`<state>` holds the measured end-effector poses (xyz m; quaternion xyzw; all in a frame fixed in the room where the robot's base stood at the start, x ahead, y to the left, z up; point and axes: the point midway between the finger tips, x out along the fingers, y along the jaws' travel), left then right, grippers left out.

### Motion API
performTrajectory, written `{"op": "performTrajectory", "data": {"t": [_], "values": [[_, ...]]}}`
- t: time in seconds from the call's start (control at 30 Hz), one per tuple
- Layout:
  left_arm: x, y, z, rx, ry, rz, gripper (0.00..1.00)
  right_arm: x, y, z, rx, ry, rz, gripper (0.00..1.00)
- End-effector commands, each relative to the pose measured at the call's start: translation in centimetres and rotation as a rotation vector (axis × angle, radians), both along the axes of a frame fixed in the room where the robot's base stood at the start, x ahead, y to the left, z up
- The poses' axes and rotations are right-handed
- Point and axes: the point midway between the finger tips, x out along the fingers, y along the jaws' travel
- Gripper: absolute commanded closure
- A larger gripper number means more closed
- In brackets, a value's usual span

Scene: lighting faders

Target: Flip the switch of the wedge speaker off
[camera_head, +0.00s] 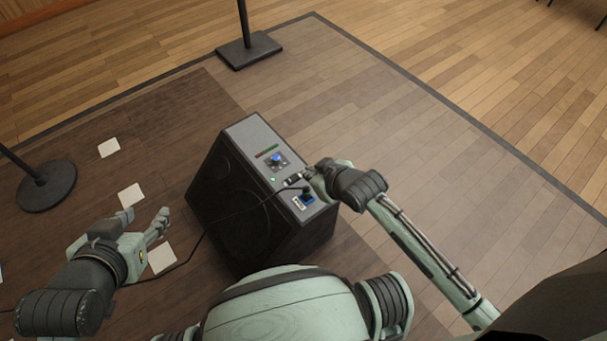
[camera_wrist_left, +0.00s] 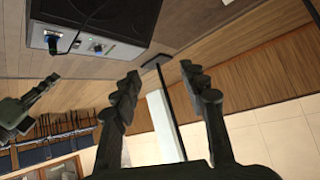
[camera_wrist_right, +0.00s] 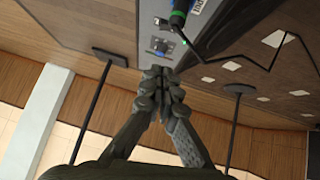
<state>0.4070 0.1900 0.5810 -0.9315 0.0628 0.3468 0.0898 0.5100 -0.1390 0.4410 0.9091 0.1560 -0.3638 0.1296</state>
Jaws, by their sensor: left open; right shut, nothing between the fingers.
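The wedge speaker (camera_head: 228,205) is a black box with a grey control panel (camera_head: 252,134) on top, carrying a blue knob (camera_head: 277,160), a small green light (camera_head: 273,180) and a blue socket (camera_head: 307,199) with a black cable plugged in. My right gripper (camera_head: 303,178) is shut and empty, its fingertips over the panel between knob and socket. In the right wrist view the closed fingertips (camera_wrist_right: 161,76) sit just below the panel's blue knob; I cannot tell whether they touch. My left gripper (camera_head: 145,220) is open and empty, left of the speaker.
A black stand base (camera_head: 249,51) is behind the speaker, and a round stand base (camera_head: 45,185) is at the left. Several pale squares, one of them a card (camera_head: 131,195), lie on the dark floor. The cable runs across the speaker's front. The floor at right is clear.

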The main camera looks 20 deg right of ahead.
Motion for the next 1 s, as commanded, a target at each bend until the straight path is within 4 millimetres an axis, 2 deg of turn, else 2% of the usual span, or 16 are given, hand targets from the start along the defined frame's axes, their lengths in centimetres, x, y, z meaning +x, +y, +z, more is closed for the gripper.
{"op": "performTrajectory", "data": {"t": [0.2, 0.37, 0.7, 1.0], "values": [[0.2, -0.2, 0.1, -0.005, -0.015, -0.004, 0.56, 0.3, 0.0, -0.3, 0.0, 0.0, -0.001, 1.0], [1.4, -1.7, 1.4, -0.039, -0.103, -0.031, 0.56, 1.3, 0.3, -1.5, 0.0, 0.0, -0.001, 1.0], [4.0, -6.0, 6.7, -0.155, -0.392, -0.107, 0.56, 4.7, 1.2, -4.9, 0.001, 0.0, -0.002, 1.0], [4.4, -9.1, 12.5, -0.273, -0.659, -0.161, 0.56, 6.9, 1.8, -8.0, 0.0, 0.003, -0.002, 1.0]]}}
